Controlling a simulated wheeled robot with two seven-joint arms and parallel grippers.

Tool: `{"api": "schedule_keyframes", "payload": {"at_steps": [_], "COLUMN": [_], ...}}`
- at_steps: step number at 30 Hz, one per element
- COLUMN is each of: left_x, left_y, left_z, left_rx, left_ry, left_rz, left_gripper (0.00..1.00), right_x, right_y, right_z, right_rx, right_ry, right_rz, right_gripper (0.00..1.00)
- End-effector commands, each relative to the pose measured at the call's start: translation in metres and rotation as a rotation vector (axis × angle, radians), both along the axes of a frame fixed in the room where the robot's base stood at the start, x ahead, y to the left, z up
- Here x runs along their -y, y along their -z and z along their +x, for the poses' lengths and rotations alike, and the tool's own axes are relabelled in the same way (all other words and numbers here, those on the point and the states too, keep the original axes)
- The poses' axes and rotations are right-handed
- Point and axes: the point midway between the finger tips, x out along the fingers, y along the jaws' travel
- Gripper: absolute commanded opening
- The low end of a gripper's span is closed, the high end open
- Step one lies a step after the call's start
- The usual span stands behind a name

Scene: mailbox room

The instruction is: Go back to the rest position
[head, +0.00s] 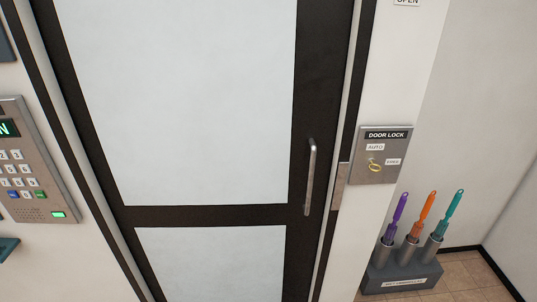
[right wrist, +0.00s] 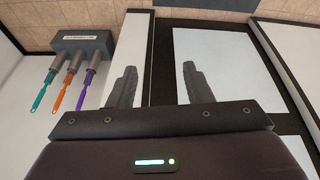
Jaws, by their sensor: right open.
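My right gripper (right wrist: 156,90) shows in the right wrist view with its two dark fingers spread apart and nothing between them. The glass door with its dark frame (right wrist: 163,60) is behind the fingers in that view. In the head view neither gripper shows. There the closed-looking door (head: 215,215) fills the middle, with a metal handle (head: 310,177) on its right side. My left gripper is not in either view.
A door lock panel (head: 383,155) with a brass-coloured key or ring is right of the door. A keypad (head: 35,160) is at left. A grey holder (head: 402,276) with purple, orange and teal handled items stands at lower right, by tiled floor (head: 470,272).

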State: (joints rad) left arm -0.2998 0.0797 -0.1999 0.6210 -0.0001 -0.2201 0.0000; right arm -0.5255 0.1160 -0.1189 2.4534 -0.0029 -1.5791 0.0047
Motion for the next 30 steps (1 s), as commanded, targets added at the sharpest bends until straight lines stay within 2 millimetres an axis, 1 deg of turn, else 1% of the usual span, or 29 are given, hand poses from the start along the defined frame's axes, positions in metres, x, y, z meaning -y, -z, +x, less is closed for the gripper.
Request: {"api": "schedule_keyframes", "payload": {"at_steps": [1,2,3,4,8,11,14,17,20,21,23,24,26,27,29,30], "left_x": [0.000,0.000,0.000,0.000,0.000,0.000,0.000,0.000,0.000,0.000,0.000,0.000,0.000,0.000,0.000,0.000], "left_y": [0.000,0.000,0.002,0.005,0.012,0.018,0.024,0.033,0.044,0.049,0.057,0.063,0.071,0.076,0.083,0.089], "left_z": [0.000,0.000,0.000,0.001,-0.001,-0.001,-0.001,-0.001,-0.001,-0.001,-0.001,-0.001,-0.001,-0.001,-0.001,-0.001], "left_rx": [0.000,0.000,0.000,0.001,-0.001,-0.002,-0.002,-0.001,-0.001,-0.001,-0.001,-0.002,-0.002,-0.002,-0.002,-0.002], "left_ry": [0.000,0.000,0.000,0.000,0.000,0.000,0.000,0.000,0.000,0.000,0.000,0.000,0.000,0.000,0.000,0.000], "left_rz": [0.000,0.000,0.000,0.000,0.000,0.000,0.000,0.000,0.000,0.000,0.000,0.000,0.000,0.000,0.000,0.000], "left_gripper": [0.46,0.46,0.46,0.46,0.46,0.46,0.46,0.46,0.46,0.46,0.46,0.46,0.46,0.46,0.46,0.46], "right_x": [0.000,0.000,0.000,-0.001,-0.002,-0.003,-0.004,-0.004,-0.004,-0.004,-0.003,-0.001,0.001,0.003,0.006,0.008], "right_y": [0.003,0.004,0.011,0.023,0.062,0.096,0.134,0.181,0.240,0.269,0.314,0.344,0.386,0.413,0.452,0.476], "right_z": [-0.011,-0.017,-0.020,-0.015,-0.007,-0.003,0.000,0.000,-0.005,-0.010,-0.019,-0.028,-0.043,-0.055,-0.076,-0.091], "right_rx": [-0.020,-0.029,-0.040,-0.040,-0.050,-0.060,-0.072,-0.088,-0.105,-0.116,-0.130,-0.139,-0.153,-0.162,-0.177,-0.186], "right_ry": [-0.004,-0.006,-0.008,-0.007,-0.008,-0.009,-0.010,-0.013,-0.016,-0.018,-0.020,-0.021,-0.024,-0.026,-0.030,-0.032], "right_rz": [0.000,0.000,0.000,0.000,-0.001,-0.001,-0.001,-0.002,-0.004,-0.004,-0.005,-0.006,-0.008,-0.010,-0.011,-0.013], "right_gripper": [0.46,0.46,0.46,0.46,0.46,0.46,0.46,0.46,0.46,0.46,0.46,0.46,0.46,0.46,0.46,0.46]}}
